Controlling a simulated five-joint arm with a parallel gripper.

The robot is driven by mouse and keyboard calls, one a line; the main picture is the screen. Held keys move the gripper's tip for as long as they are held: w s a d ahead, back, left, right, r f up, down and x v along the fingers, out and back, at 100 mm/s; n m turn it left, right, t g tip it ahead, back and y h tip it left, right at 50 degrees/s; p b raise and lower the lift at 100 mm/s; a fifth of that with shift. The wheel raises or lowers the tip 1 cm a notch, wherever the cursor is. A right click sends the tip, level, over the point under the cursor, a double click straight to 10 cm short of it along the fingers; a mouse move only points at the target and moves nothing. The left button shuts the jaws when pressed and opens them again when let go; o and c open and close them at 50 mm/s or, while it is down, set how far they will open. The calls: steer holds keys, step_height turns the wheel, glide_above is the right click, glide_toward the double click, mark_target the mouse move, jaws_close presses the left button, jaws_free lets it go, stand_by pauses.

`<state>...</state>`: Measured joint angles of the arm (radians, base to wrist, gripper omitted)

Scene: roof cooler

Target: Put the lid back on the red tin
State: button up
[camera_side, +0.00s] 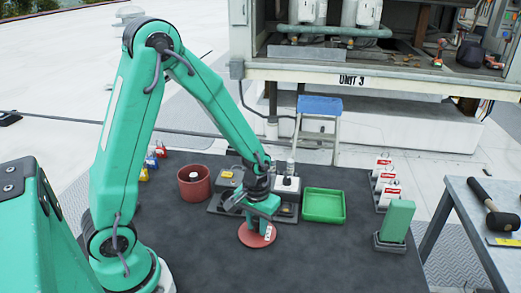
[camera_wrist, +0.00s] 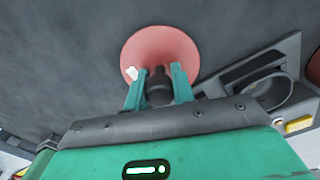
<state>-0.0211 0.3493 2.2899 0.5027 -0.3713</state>
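My gripper (camera_side: 261,222) is directly above the lid, pointing down. In the wrist view its green fingers (camera_wrist: 160,70) are apart, either side of a dark upright piece; contact with that piece is not clear.
A grey holder (camera_side: 287,187) stands behind my gripper, with a green tray (camera_side: 324,206) to its right. A green block (camera_side: 396,221) and several red-and-white padlocks (camera_side: 388,190) stand farther right. A side table (camera_side: 470,205) holds a mallet (camera_side: 492,206). The front of the mat is clear.

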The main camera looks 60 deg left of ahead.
jaws_close()
steer(key=shift+r, duration=0.1)
steer(key=shift+r, duration=0.75)
steer(key=r, duration=0.2)
steer(key=shift+d+r, duration=0.2)
steer(key=shift+r, duration=0.15)
steer(key=s+d+r, duration=0.5)
steer(key=d+r, duration=0.1)
steer(key=d, duration=0.3)
steer(key=shift+s+d+r, duration=0.3)
steer(key=shift+s+d, duration=0.1)
step_height(320, 180, up, 7)
steer(key=m, duration=0.5)
glide_above(258, 219)
steer(key=w, duration=0.7)
steer(key=shift+w, duration=0.1)
